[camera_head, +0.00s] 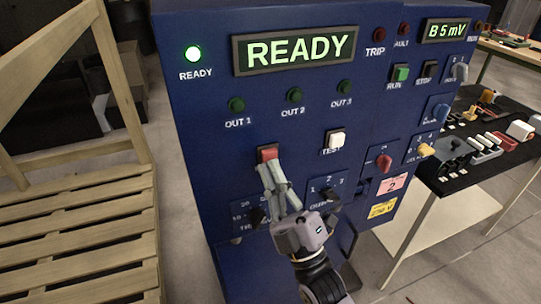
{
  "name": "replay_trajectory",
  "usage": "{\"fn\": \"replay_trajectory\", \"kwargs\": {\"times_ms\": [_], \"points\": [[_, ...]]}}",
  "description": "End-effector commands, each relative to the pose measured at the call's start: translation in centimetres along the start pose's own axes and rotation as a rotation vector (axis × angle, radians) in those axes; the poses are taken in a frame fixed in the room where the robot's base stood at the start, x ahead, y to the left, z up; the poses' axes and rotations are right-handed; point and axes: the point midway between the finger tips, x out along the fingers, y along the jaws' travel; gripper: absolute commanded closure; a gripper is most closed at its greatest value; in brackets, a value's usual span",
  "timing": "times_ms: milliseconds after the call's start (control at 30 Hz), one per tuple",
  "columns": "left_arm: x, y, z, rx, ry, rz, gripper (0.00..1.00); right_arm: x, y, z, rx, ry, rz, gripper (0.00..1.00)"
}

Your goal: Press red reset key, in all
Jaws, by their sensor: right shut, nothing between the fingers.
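A blue control panel (205,125) fills the middle of the head view. Its display (294,49) reads READY, and the green READY lamp (193,54) is lit. The red reset key (267,153) sits on the panel's lower left part, left of the white TEST key (335,140). My right gripper (266,168) is shut and empty, with its fingertips at the lower edge of the red key. I cannot tell whether they touch it. The gripper hides the label below the key. My left gripper is not in view.
Dark OUT 1, OUT 2 and OUT 3 lamps (294,95) sit above the keys. A green RUN key (400,73), a black STOP key (427,71) and several knobs are to the right. A wooden pallet structure (80,215) stands left; a table (425,215) with parts stands right.

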Motion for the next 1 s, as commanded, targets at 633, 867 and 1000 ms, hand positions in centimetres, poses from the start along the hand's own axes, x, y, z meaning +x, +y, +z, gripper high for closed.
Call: {"fn": "replay_trajectory", "kwargs": {"times_ms": [633,867,1000], "points": [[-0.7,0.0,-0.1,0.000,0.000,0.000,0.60,-1.6,1.3,-1.2,0.001,-0.001,-0.002,1.00],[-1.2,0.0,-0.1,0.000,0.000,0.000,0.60,-3.3,2.4,-2.3,0.000,-0.001,-0.003,1.00],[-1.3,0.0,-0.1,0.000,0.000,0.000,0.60,-3.8,2.8,-2.8,0.001,0.000,0.000,1.00]]}}
